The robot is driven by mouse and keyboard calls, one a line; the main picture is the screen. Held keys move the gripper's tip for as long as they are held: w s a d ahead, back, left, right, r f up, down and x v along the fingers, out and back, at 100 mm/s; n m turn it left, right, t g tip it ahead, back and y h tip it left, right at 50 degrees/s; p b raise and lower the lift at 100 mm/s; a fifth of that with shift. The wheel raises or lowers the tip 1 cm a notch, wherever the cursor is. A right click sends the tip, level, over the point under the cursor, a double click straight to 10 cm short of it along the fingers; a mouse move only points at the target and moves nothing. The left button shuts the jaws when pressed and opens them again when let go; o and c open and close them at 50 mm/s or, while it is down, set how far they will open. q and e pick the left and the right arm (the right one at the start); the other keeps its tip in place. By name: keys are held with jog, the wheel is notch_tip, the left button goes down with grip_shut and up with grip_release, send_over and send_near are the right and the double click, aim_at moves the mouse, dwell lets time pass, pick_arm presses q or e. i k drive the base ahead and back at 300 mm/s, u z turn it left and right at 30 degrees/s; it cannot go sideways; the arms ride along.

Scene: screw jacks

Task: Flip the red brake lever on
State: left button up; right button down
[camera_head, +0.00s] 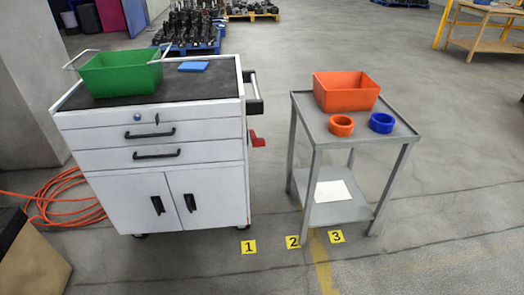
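A small red brake lever (257,140) sticks out from the right side of a white tool cart (210,195), below the cart's black side handle. It is small in the head view, and its exact tilt is hard to tell. The cart stands left of the middle with two drawers above two doors. Neither of my grippers shows in the head view, so their place relative to the lever is not visible.
A green bin (120,75) and a blue item (193,66) sit on the cart. A grey side table (350,135) holds an orange bin (346,92) and two rings. Numbered yellow floor markers (248,247) lie in front. Orange hose (65,197) coils at left. Bare floor separates cart and table.

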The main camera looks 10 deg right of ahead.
aim_at(257, 142)
jog(key=u, duration=0.7)
jog(key=i, duration=1)
jog(key=z, duration=0.25)
